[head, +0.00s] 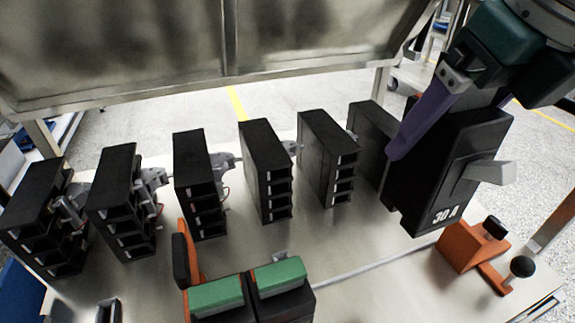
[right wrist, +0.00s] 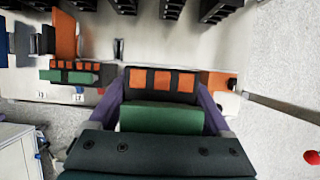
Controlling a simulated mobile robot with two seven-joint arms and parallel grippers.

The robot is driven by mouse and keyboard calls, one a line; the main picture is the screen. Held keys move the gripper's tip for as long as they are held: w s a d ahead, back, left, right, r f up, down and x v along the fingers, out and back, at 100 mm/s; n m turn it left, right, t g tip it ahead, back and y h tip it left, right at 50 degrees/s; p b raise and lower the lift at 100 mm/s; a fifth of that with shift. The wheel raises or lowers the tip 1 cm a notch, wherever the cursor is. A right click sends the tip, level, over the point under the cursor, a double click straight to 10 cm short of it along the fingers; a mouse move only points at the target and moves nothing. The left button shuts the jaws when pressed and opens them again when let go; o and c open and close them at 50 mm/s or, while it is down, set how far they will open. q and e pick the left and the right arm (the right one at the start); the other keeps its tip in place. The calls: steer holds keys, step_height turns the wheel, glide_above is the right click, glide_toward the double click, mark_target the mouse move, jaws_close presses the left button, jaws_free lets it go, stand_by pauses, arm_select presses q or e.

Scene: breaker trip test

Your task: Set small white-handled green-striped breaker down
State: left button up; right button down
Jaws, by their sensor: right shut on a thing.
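My right gripper (head: 425,118) is shut on a black breaker (head: 432,190) with a white handle (head: 488,172) and a "30 A" label. The breaker hangs tilted, seemingly above the table's right part. In the right wrist view, the gripper's purple fingers flank the breaker (right wrist: 160,82), which shows orange squares and a green stripe (right wrist: 158,117). Whether its lower end touches anything is unclear. Two green-topped black units (head: 216,295) (head: 280,277) are at the front of the table (head: 350,255). My left gripper is not in view.
Several black slotted blocks (head: 265,170) stand in a row across the table. An orange fixture with black knobs (head: 475,245) lies right of the held breaker. An upright orange piece (head: 190,250) stands near the front. Bare table shows between the row and the green-topped units.

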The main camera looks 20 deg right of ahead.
arm_select(q)
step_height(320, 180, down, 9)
steer(key=b, duration=0.8)
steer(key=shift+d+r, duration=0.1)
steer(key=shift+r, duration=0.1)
arm_select(e)
step_height(320, 180, down, 19)
steer(key=shift+f, duration=0.2)
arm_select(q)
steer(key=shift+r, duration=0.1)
arm_select(e)
steer(key=shift+r, duration=0.1)
jaws_free()
